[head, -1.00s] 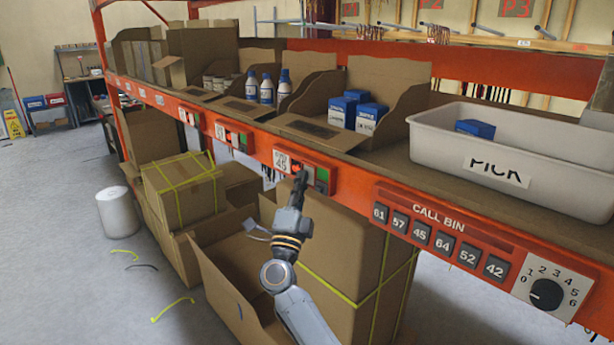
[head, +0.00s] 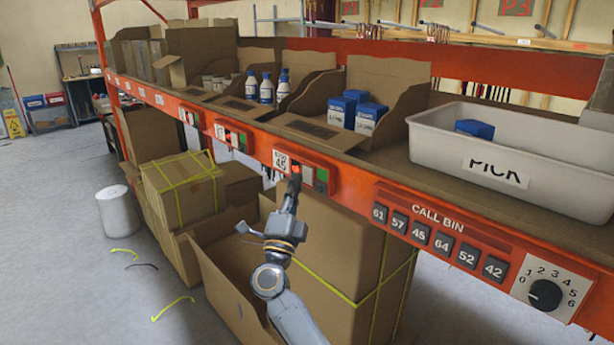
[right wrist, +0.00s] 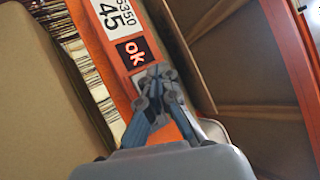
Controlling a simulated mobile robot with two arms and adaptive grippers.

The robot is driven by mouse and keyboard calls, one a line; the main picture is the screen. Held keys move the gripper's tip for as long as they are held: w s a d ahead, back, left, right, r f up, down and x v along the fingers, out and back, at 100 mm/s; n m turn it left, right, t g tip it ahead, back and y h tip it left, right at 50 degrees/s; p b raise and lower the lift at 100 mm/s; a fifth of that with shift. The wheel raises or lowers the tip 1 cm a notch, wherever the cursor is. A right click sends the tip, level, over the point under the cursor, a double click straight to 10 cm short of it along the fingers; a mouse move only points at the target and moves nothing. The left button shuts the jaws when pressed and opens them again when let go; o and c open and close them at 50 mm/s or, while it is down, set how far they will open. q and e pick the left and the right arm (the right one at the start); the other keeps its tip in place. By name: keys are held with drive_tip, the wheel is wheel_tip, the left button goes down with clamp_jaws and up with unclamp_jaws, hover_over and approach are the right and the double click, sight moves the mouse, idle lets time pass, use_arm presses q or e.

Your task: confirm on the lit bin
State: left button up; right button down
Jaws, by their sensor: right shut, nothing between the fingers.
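The bin panel marked 45 (head: 281,162) is on the orange shelf beam, with a red-lit part and a green part (head: 322,175). In the right wrist view the closed fingers (right wrist: 158,82) overlap the panel beside the display. Whether they touch it is unclear. My left gripper is out of view.
Similar panels (head: 232,136) sit further left along the beam. Blue boxes (head: 366,120) and bottles (head: 266,90) stand in cardboard bins above. A white PICK tote (head: 440,146) is at right, above call-bin buttons (head: 420,230) and a dial (head: 546,294). Cartons (head: 184,190) stand below.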

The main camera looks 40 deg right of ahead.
drive_tip(key=shift+s+a, duration=0.2)
drive_tip(key=shift+a, duration=2.25)
drive_tip(key=shift+f, duration=0.1)
